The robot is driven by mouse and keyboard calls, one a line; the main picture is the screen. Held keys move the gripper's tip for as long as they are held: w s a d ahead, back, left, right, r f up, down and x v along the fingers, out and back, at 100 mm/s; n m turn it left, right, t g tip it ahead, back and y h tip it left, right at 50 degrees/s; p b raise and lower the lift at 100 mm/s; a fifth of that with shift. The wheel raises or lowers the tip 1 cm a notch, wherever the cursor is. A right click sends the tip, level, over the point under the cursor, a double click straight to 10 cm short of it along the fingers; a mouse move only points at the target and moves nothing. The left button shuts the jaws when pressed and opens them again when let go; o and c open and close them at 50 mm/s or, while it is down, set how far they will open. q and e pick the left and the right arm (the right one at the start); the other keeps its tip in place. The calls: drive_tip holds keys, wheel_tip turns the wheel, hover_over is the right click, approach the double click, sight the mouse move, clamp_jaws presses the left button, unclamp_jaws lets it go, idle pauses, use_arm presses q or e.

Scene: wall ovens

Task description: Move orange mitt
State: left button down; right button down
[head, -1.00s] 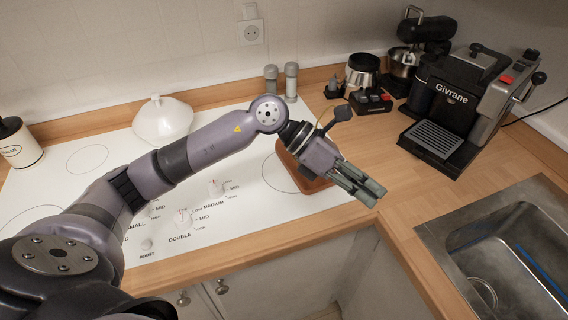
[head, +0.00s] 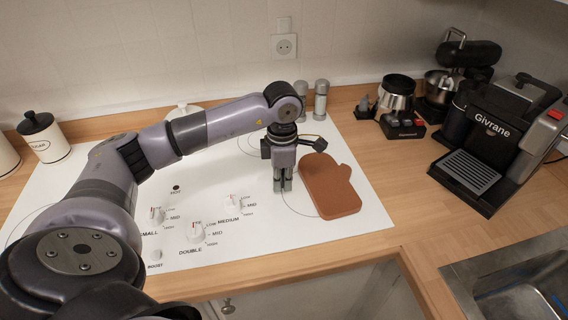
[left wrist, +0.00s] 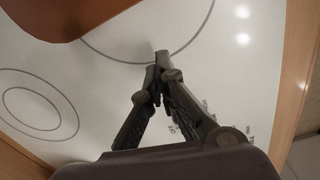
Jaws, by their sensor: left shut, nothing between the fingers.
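The orange mitt (head: 332,186) lies flat on the right part of the white cooktop in the head view, its thumb toward the right. Part of it also shows at the top left of the left wrist view (left wrist: 62,18). My left gripper (head: 283,188) points down just left of the mitt, low over the cooktop. Its fingers are closed together and empty, as the left wrist view (left wrist: 157,72) also shows. A gap of white surface separates the fingertips from the mitt. My right gripper is not in view.
Control knobs (head: 196,231) stand at the cooktop's front. Two shakers (head: 320,100) stand behind the mitt. A coffee machine (head: 495,140) and a sink (head: 520,290) are at the right. The wooden counter (head: 405,195) right of the mitt is clear.

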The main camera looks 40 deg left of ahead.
sight(298, 194)
use_arm(q)
wheel_tip(298, 194, down, 2)
drive_tip(key=shift+w+d+p, duration=0.95)
drive_tip(key=shift+w+d, duration=0.15)
drive_tip(key=shift+d, duration=0.15)
drive_tip(key=shift+w+d+f, duration=0.15)
drive_tip(key=shift+w+d, duration=0.15)
